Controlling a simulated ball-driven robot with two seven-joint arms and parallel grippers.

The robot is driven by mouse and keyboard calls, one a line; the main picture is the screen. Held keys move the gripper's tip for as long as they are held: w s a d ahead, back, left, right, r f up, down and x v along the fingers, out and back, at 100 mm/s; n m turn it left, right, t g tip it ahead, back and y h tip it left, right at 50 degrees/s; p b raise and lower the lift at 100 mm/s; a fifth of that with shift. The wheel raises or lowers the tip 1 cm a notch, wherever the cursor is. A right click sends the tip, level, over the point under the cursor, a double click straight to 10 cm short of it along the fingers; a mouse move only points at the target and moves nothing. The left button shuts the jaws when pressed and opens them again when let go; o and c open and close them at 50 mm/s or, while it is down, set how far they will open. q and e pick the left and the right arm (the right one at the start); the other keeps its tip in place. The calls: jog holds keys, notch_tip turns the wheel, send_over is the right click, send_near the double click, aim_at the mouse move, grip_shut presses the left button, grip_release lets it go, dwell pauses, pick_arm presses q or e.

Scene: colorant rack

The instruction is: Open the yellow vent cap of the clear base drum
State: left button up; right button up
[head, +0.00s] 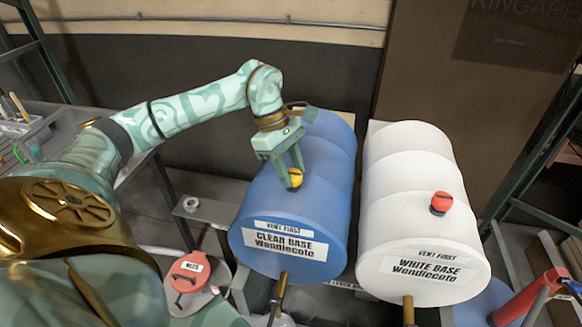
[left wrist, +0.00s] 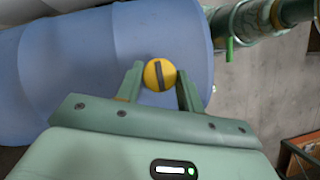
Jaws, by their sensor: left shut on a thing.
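The clear base drum (head: 318,172) is blue and lies on its side, with a white label reading "CLEAR BASE Wendlecote" on its front end. Its yellow vent cap (head: 296,178) sits on top of the drum. My left gripper (head: 293,176) reaches down from above and is shut on the cap. In the left wrist view the cap (left wrist: 159,74) is round with a dark bar across it, between the two green fingers (left wrist: 160,80). The drum (left wrist: 90,60) fills much of that view behind it. My right gripper is not in view.
A white base drum (head: 410,165) with a red cap (head: 441,203) lies to the right. Brass taps (head: 280,285) stick out below the drum fronts. A red-lidded can (head: 190,270) stands at lower left, and a roll of tape (head: 191,204) lies on a shelf.

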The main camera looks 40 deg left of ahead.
pick_arm(q)
jog(key=shift+n, duration=0.3)
jog(key=n+t+b, duration=0.1)
jog(key=n, duration=0.2)
jog(key=n+t+b, duration=0.1)
jog(key=n, duration=0.1)
jog(key=shift+s+n+y, duration=0.15)
jog(key=shift+n+y, duration=0.25)
jog(key=n+t+y+b, duration=0.1)
jog(key=n, duration=0.2)
jog(key=shift+d+n+b, duration=0.15)
jog(key=shift+n+b, duration=0.15)
jog(key=n+y+b, duration=0.1)
jog(key=n, duration=0.2)
jog(key=shift+s+d+n+t, duration=0.1)
jog(key=shift+n+t, duration=0.2)
jog(key=shift+t, duration=0.1)
jog(key=n+y, duration=0.2)
jog(key=n, duration=0.2)
jog(key=shift+d, duration=0.1)
jog(key=o, duration=1)
